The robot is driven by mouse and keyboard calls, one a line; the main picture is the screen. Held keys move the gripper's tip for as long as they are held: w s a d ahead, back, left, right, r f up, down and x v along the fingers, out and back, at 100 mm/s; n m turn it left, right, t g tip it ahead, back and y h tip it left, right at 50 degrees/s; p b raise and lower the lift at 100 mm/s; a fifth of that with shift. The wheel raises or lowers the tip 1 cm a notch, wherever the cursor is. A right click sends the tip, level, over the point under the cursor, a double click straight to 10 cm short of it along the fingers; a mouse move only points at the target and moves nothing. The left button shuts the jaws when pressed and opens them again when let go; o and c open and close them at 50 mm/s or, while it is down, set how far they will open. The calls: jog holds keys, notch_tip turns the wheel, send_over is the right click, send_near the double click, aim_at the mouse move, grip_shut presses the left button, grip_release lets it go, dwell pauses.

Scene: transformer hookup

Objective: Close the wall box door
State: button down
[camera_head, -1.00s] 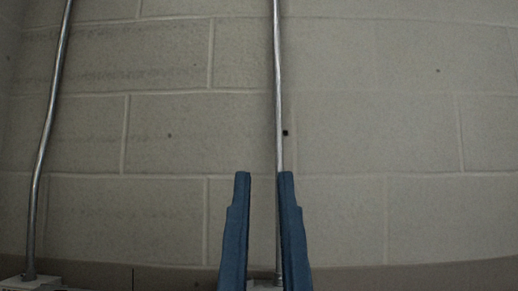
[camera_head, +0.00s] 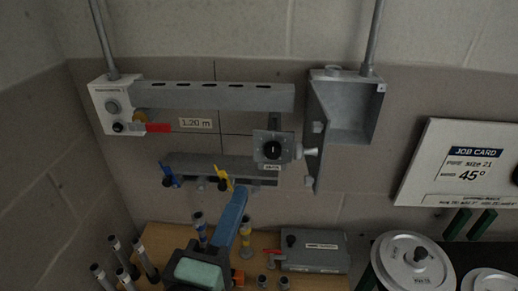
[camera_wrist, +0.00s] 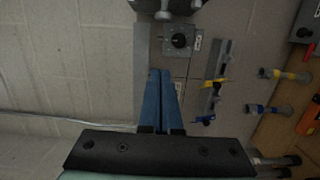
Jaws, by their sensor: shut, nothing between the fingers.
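The grey wall box (camera_head: 352,108) is mounted on the wall under the right-hand conduit in the head view, its front open and its inside looking empty. Its door (camera_head: 318,150) stands open at the left edge, swung outward and seen nearly edge-on. My gripper (camera_head: 240,195) has blue fingers and is low and left of the box, apart from the door. In the wrist view my gripper (camera_wrist: 160,74) has its two fingers together with nothing between them. A grey rounded part shows at that view's top edge; I cannot tell whether it belongs to the box.
A black-knobbed switch (camera_head: 272,149) and a grey trough (camera_head: 215,97) are left of the door. A white box with a red lever (camera_head: 118,108) is further left. A job card (camera_head: 460,165) hangs right. Below, a bench holds a grey case (camera_head: 315,252) and spools (camera_head: 412,262).

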jog(key=w+d+p, duration=0.5)
jog(key=w, duration=0.5)
jog(key=shift+d, duration=0.4)
jog(key=shift+w+f, duration=0.1)
